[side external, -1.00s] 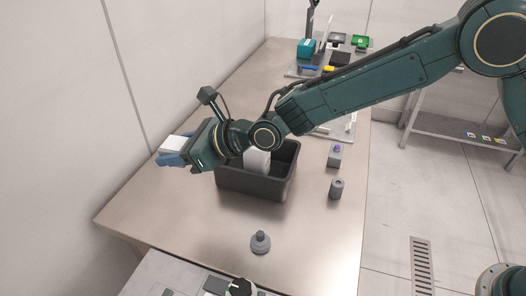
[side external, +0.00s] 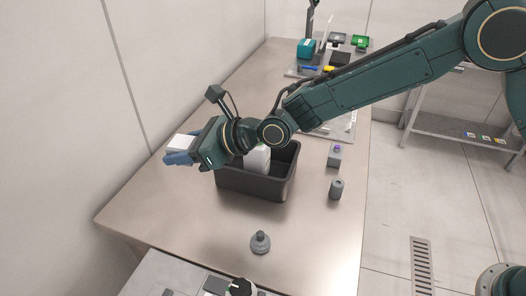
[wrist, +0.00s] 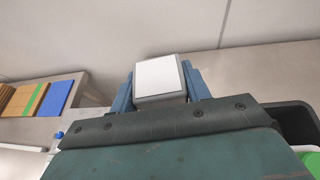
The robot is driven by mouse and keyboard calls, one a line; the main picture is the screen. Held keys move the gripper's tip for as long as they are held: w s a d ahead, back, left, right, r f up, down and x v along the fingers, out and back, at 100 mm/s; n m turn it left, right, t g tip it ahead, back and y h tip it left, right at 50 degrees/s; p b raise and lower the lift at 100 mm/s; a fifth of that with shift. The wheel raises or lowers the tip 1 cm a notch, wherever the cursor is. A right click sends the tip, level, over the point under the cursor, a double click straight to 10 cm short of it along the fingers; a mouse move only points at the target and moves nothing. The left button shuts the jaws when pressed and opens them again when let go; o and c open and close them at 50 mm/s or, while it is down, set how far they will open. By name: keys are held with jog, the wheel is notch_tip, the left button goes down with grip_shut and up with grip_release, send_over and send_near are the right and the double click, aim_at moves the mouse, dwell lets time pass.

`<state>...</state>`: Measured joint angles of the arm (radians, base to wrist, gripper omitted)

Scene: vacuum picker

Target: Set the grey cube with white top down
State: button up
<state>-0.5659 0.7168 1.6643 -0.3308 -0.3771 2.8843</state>
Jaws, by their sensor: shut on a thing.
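The grey cube with white top (side external: 181,142) is held between the blue fingers of my gripper (side external: 179,157), near the left edge of the table in the side external view. In the wrist view the cube (wrist: 160,78) sits between the two blue fingertips (wrist: 160,90), its white face towards the camera. My gripper is shut on the cube and points left, roughly level. The cube appears raised above the table; the exact gap beneath it cannot be told.
A black bin (side external: 257,188) holding a white object (side external: 257,160) stands beneath my wrist. A grey knobbed piece (side external: 260,243), a grey cylinder (side external: 337,189) and a grey block with purple top (side external: 334,156) stand on the metal table (side external: 200,225). The table's front left is clear.

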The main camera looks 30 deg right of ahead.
jog(key=s+d+f+n+g+y, duration=0.1)
jog(key=s+d+f+n+g, duration=0.15)
jog(key=s+d, duration=0.55)
jog(key=s+d+f+n+g+y, duration=0.1)
jog(key=s+d+n+g+y, duration=0.2)
jog(key=d, duration=0.8)
jog(key=s+d+r+n+g, duration=0.1)
jog(key=s+d+r, duration=0.1)
jog(key=s, duration=0.2)
jog(key=s+d+r+n+g+h, duration=0.1)
jog(key=s+d+r, duration=0.1)
jog(key=s+d, duration=0.1)
jog(key=shift+s+r+g, duration=0.3)
jog(key=shift+s+g, duration=0.05)
jog(key=shift+s, duration=0.5)
jog(key=shift+d+f, duration=0.1)
send_over(326, 239)
notch_tip(326, 239, down, 16)
jog(key=shift+f, duration=0.1)
jog(key=shift+f, duration=1.8)
jog(key=shift+f, duration=0.1)
